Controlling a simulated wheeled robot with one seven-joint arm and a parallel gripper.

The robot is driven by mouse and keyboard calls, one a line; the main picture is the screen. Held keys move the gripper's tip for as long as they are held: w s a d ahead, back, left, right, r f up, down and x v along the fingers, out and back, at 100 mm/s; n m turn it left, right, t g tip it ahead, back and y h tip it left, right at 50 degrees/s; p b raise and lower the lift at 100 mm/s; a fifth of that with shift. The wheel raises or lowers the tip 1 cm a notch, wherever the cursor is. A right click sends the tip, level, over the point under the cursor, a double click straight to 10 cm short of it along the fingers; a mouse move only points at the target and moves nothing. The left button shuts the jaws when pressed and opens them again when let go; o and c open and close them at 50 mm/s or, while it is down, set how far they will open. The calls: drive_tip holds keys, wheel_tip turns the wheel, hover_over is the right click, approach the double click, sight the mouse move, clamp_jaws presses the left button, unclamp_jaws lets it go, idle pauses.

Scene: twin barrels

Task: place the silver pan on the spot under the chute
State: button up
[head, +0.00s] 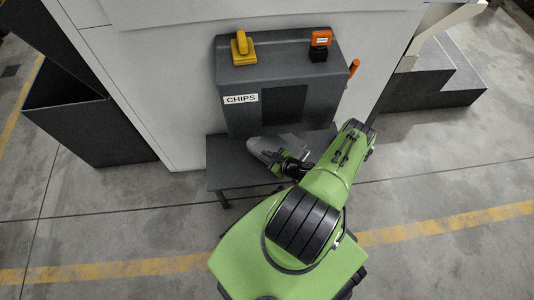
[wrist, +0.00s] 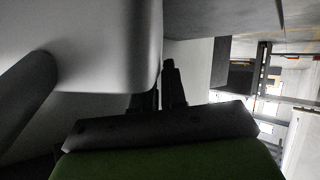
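The silver pan (head: 268,147) is on or just above the dark shelf (head: 228,165), in front of the dark opening of the grey CHIPS box (head: 284,105). My arm hides part of it, so I cannot tell whether it touches the shelf. My gripper (head: 290,165) is at the pan's near right side. In the wrist view the pan (wrist: 85,50) fills the upper left as a large pale surface. The fingers of my gripper (wrist: 160,95) are close together at its edge, which runs down between them. The spot under the chute is not clearly visible.
A yellow handle (head: 241,48) and an orange switch (head: 321,39) sit on top of the box. An orange lever (head: 354,67) is on its right. A dark bin (head: 90,125) stands left, grey steps (head: 440,80) right. The shelf's left part is bare.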

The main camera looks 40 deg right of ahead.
drive_tip(key=o, duration=0.3)
drive_tip(key=shift+o, duration=0.2)
drive_tip(key=p+v, duration=0.4)
drive_tip(key=v, duration=0.8)
drive_tip(key=shift+p, duration=0.3)
drive_tip(key=shift+d+r, duration=0.1)
